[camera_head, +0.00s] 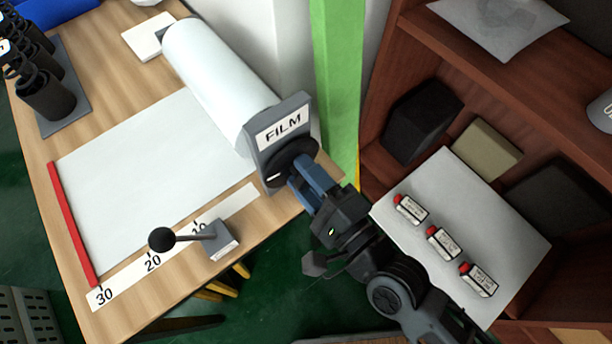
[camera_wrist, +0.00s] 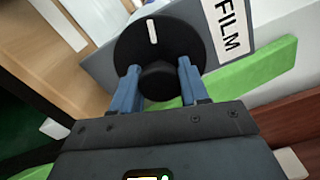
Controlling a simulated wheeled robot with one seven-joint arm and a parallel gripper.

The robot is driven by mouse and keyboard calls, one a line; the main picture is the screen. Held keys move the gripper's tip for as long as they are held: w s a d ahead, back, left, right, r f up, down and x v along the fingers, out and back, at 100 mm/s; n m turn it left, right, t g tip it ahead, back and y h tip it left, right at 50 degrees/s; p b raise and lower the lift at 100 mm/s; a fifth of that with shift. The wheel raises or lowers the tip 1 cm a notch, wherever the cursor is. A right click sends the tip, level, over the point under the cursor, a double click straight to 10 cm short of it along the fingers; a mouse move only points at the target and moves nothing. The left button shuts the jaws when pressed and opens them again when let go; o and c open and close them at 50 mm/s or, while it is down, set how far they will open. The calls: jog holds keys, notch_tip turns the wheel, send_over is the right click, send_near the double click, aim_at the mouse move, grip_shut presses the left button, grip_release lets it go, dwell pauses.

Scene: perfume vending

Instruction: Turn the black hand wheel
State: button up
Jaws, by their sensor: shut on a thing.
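The black hand wheel (camera_head: 283,160) is on the grey bracket (camera_head: 279,112) labelled FILM, at the end of the white film roll (camera_head: 215,75). In the wrist view the wheel (camera_wrist: 185,42) is a round black disc with a white mark near its top and a black hub (camera_wrist: 158,82) at its lower middle. My gripper (camera_head: 303,178) reaches the wheel from the lower right. Its two blue fingers (camera_wrist: 159,88) stand either side of the hub and are shut on it. In the head view the fingers partly hide the wheel.
A film sheet (camera_head: 150,165) lies on the wooden table, ending at a red strip (camera_head: 73,222). A lever with a black ball (camera_head: 162,239) stands beside the scale strip. A green post (camera_head: 338,90) rises behind the bracket. Small red-capped bottles (camera_head: 443,242) lie on a white board at right.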

jog(key=shift+f, duration=0.1)
jog(key=o, duration=1)
jog(key=shift+o, duration=0.2)
jog(key=shift+s, duration=0.1)
jog(key=b+v, duration=0.1)
jog(key=v, duration=0.6)
jog(key=shift+s+d, duration=0.25)
